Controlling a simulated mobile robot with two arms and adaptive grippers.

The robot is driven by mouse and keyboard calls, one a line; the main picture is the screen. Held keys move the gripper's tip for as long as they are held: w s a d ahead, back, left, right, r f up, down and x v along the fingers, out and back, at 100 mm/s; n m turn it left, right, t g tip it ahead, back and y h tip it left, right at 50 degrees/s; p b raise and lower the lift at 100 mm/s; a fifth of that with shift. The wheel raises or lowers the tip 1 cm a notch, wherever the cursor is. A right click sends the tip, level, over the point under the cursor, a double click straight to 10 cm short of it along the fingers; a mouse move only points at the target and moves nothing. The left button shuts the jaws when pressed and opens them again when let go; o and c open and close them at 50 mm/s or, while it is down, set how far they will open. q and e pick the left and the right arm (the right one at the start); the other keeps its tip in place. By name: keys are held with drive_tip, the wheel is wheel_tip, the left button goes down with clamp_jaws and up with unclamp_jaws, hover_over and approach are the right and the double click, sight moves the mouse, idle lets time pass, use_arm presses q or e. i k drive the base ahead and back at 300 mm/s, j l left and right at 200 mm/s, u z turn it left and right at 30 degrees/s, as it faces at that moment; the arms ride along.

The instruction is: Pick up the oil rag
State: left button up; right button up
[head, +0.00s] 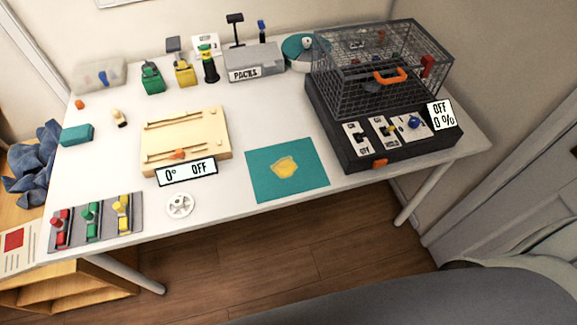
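No thing here is clearly marked as the oil rag. A crumpled dark blue cloth (33,163) lies at the far left, on a wooden surface beside the white table (250,115). A flat yellow patch (285,167) lies on a teal mat (258,187) near the table's front edge. I cannot tell whether this patch is cloth or a spill. Neither of my grippers is in view.
A wire cage (345,85) stands on a black box (345,160) at the right. A beige board (210,125) lies mid-table. Red, green and yellow connectors (91,220) lie at front left. A grey box (262,63) stands at the back. Wooden floor (270,250) is open in front.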

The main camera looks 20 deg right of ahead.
sight(70, 136)
drive_tip(key=z, duration=0.3)
drive_tip(key=j+z, duration=0.3)
drive_tip(key=j, duration=0.25)
drive_tip(key=k+j+z, duration=0.1)
drive_tip(key=j+z, duration=0.15)
drive_tip(key=j, duration=0.25)
drive_tip(key=k+j+z, duration=0.15)
drive_tip(key=j+z, duration=0.15)
drive_tip(key=j, duration=0.2)
